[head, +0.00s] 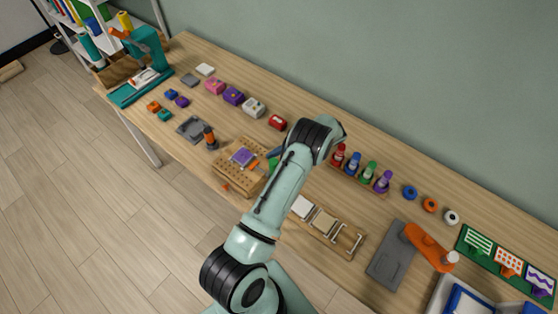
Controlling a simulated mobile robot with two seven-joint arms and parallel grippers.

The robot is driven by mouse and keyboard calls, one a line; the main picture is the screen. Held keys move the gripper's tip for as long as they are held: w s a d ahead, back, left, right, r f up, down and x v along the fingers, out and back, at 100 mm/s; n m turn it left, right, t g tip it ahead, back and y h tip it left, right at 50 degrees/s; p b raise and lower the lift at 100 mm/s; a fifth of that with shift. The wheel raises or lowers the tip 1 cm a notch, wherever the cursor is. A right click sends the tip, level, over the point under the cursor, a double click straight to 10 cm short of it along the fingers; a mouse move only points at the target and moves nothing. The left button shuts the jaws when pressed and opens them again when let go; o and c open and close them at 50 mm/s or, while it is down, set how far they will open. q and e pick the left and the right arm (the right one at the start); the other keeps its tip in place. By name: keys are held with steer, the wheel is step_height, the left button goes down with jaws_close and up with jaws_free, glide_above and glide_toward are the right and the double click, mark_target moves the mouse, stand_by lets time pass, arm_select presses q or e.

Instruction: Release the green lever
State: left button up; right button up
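A small green part (272,165), which may be the green lever, shows at the right edge of a wooden pegboard block (225,170). My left arm covers much of it, so its position and angle are unclear. My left arm reaches up over the bench beside the block. Its fingers are hidden or too unclear to tell whether they touch the green part. My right gripper is not in view.
The wooden bench (330,112) runs along the wall. A teal press (150,50) stands at the far left. Several coloured bottles stand in a rack right of my arm. A grey plate (389,262) with an orange arm (428,243) lies at the right.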

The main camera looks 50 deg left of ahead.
arm_select(q)
step_height(320, 180, up, 20)
stand_by(0.7)
stand_by(0.4)
